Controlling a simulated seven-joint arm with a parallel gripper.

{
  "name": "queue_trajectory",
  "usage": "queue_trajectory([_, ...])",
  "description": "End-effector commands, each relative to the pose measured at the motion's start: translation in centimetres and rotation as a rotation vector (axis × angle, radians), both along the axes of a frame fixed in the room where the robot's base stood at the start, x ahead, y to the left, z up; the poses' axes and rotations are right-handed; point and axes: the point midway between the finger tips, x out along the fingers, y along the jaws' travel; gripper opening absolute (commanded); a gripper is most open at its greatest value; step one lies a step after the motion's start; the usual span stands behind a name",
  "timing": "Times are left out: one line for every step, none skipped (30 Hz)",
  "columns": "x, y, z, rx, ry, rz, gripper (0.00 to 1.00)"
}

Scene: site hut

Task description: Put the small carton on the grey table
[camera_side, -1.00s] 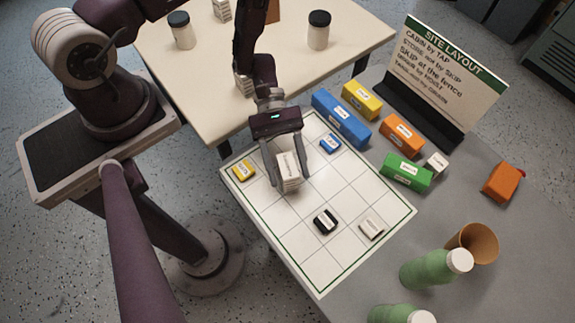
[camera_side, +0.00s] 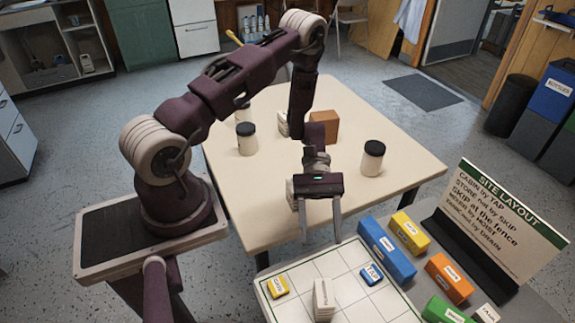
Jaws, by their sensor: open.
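A small white carton (camera_side: 323,300) stands upright on the white grid board (camera_side: 347,288), which lies on the grey table (camera_side: 530,312). My gripper (camera_side: 320,238) is open and empty, fingers pointing down. It hangs above and behind the carton in the picture, apart from it. Another pale carton (camera_side: 290,192) on the cream table is partly hidden behind my gripper. A further white carton (camera_side: 283,123) stands farther back there, also partly covered.
Blue (camera_side: 385,250), yellow (camera_side: 411,232), orange (camera_side: 447,280) and green blocks stand beside the board, before a layout sign (camera_side: 505,213). Yellow (camera_side: 278,286) and blue (camera_side: 371,274) tiles lie on the board. The cream table (camera_side: 245,205) holds dark-lidded jars (camera_side: 373,158) and a brown box (camera_side: 325,122).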

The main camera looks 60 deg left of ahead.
Motion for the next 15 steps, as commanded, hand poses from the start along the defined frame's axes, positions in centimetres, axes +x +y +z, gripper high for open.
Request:
queue_trajectory([0.6,0.1,2.0,0.024,-0.061,-0.042,0.54])
queue_trajectory([0.9,0.2,3.5,0.045,-0.106,-0.078,0.54])
queue_trajectory([1.2,0.3,5.8,0.079,-0.174,-0.133,0.54])
queue_trajectory([1.2,0.4,7.5,0.107,-0.229,-0.176,0.54])
queue_trajectory([1.1,0.4,9.3,0.136,-0.286,-0.221,0.54])
queue_trajectory([0.8,0.5,11.5,0.178,-0.362,-0.282,0.54])
queue_trajectory([0.5,0.5,13.2,0.213,-0.421,-0.327,0.54])
queue_trajectory([0.0,0.5,14.8,0.248,-0.48,-0.37,0.54])
queue_trajectory([-0.7,0.6,16.9,0.298,-0.564,-0.43,0.54])
queue_trajectory([-1.3,0.6,18.3,0.339,-0.628,-0.473,0.54])
queue_trajectory([-2.1,0.7,19.7,0.379,-0.691,-0.515,0.54])
queue_trajectory([-3.1,0.9,21.4,0.438,-0.778,-0.567,0.54])
queue_trajectory([-3.9,1.0,22.6,0.483,-0.844,-0.606,0.54])
queue_trajectory([-4.8,1.2,23.7,0.529,-0.909,-0.642,0.54])
queue_trajectory([-5.9,1.5,24.9,0.593,-0.994,-0.685,0.54])
